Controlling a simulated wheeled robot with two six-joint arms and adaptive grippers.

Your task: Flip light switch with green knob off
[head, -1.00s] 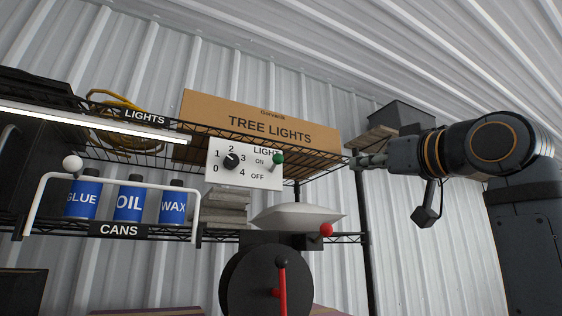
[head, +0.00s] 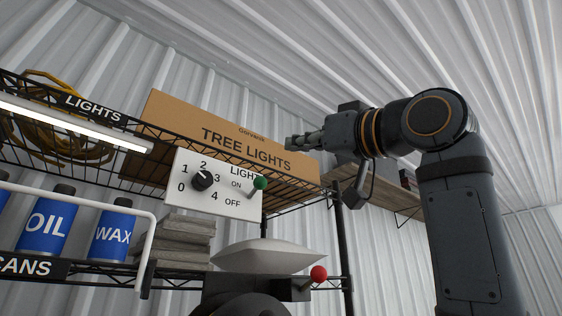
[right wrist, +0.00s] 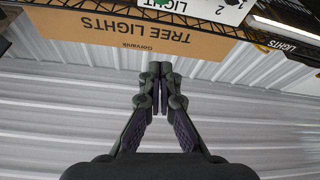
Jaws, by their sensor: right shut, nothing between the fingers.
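A white panel (head: 228,203) marked LIGHT hangs at the front of the shelf, with a black dial and a switch with a green knob (head: 260,183). The knob sits up beside the ON label, above OFF. In the right wrist view, which is upside down, the panel (right wrist: 205,10) is cut by the top edge and a bit of green shows there. My right gripper (head: 293,142) is shut and empty, up and to the right of the knob, apart from it, before the TREE LIGHTS box. Its closed fingertips (right wrist: 160,70) show in the wrist view. My left gripper is out of view.
The cardboard TREE LIGHTS box (head: 225,125) stands on the wire shelf. A lit lamp tube (head: 75,125) runs at the left. A red knob (head: 318,274) and a pale sack (head: 265,256) are below the panel. Blue cans (head: 112,238) stand at lower left.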

